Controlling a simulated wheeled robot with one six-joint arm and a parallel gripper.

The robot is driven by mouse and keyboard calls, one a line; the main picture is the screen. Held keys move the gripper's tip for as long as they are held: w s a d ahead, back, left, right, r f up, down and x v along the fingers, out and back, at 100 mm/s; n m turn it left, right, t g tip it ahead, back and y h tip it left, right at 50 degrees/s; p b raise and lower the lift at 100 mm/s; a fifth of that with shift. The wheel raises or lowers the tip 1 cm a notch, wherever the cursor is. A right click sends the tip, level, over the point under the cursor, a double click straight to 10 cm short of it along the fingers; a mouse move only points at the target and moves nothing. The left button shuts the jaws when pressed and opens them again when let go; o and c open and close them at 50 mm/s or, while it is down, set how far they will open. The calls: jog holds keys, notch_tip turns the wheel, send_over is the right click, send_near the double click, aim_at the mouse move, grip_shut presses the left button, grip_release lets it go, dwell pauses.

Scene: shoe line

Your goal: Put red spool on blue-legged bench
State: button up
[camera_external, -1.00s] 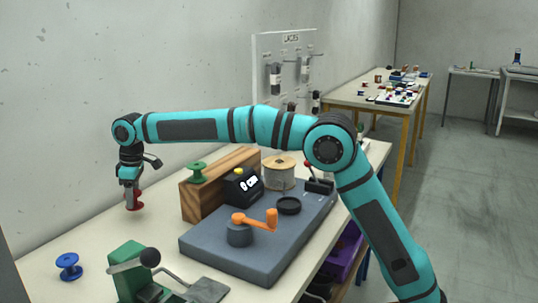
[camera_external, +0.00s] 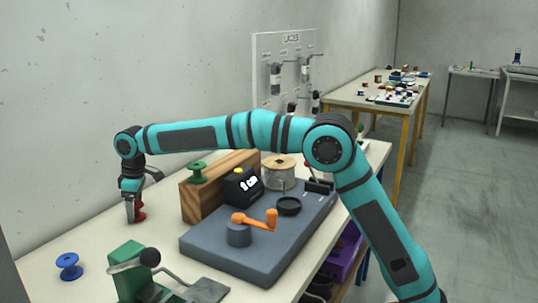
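The red spool (camera_external: 140,210) is at the left of the near bench (camera_external: 100,240), close to the wall. My gripper (camera_external: 132,219) points down at the spool, its fingers at spool height and partly hiding it. Whether the fingers are closed on the spool cannot be made out. The near bench has a light top, and a short piece of blue leg (camera_external: 365,265) shows below its right side. The bench behind it (camera_external: 345,96) has yellow legs.
A blue spool (camera_external: 69,266) and a green clamp device (camera_external: 130,268) stand at the front. A grey board (camera_external: 262,262) carries an orange crank (camera_external: 255,219). Bench top left of the block is clear.

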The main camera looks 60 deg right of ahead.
aim_at(139, 204)
jog(key=shift+r, duration=0.1)
notch_tip(139, 204, up, 12)
jog(key=s, duration=0.1)
jog(key=shift+d, duration=0.45)
jog(key=shift+s, duration=0.1)
jog(key=s+d+r+m+t, duration=0.1)
jog(key=s+d+r+t, duration=0.2)
jog(key=s+d+r, duration=0.35)
jog(key=s+d+r+m+t, duration=0.1)
jog(key=s+d+r+t, duration=0.2)
jog(key=s, duration=0.6)
jog(key=s+d+r+m+t, duration=0.1)
jog(key=s+d+r+t, duration=0.1)
jog(key=s+d+r, duration=0.5)
jog(key=s+d+f+m+t, duration=0.2)
jog(key=s+t, duration=0.2)
jog(key=s, duration=1.1)
jog(key=s+d+f+m+t, duration=0.1)
jog(key=s+d+f+t, duration=0.2)
jog(key=s, duration=1.3)
jog(key=shift+d+f+m+t+h, duration=0.15)
jog(key=shift+d+m+t+h, duration=0.25)
jog(key=shift+t, duration=0.2)
